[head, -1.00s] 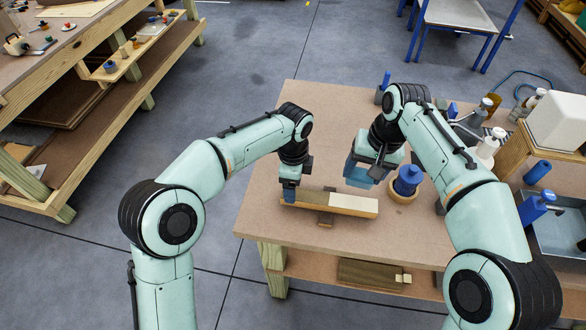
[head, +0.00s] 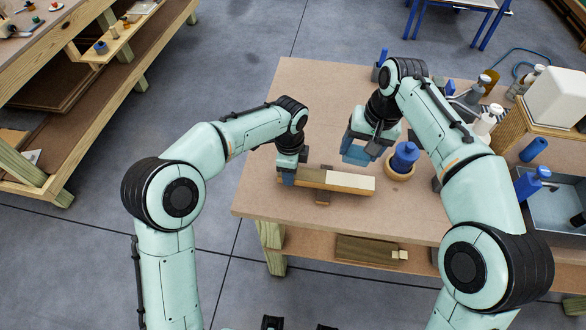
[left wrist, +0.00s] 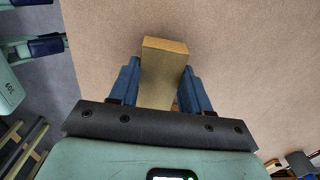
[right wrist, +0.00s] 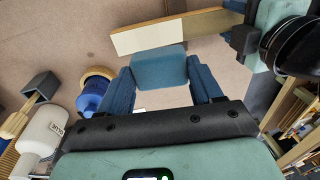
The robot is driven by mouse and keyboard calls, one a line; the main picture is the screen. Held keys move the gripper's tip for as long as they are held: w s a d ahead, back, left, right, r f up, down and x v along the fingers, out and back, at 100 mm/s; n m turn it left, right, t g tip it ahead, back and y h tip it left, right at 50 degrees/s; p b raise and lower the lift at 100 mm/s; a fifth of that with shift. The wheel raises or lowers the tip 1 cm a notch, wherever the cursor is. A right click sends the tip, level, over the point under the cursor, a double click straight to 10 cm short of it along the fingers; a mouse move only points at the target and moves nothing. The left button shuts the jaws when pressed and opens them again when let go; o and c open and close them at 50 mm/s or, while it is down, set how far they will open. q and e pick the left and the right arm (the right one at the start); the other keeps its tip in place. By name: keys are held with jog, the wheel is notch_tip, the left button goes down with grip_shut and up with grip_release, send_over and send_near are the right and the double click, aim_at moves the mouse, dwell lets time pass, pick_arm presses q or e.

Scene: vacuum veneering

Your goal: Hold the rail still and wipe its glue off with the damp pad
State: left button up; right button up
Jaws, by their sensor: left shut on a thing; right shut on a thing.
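My right gripper (head: 364,142) is shut on a blue pad (head: 356,154), held behind the rail's right part. Whether glue is on the rail cannot be told.
A blue bottle (head: 404,157) stands in a wooden ring just right of the pad. White bottles (head: 485,123), a white box (head: 556,97) and a grey basin (head: 560,215) crowd the table's right. The table (head: 300,105) is clear behind the left gripper.

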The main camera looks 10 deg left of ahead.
aim_at(350, 180)
jog(key=shift+a+f+n, duration=0.15)
jog(key=shift+a+n, duration=0.3)
jog(key=shift+n, duration=0.65)
jog(key=shift+a+f+n+h, duration=0.3)
jog(key=shift+a+f+n, duration=0.85)
jog(key=shift+n, duration=1.5)
jog(key=shift+a+f+n+h, duration=0.3)
jog(key=shift+a+f+n, duration=0.4)
jog(key=shift+f+n, duration=1.35)
jog(key=shift+a+f+n+h, duration=0.3)
jog(key=shift+a+f+n, duration=0.55)
jog(key=shift+n, duration=2.35)
jog(key=shift+f, duration=0.55)
jog(key=shift+d, duration=0.1)
jog(key=shift+d, duration=1.35)
jog(key=shift+d+f, duration=0.15)
jog(key=shift+d, duration=1.45)
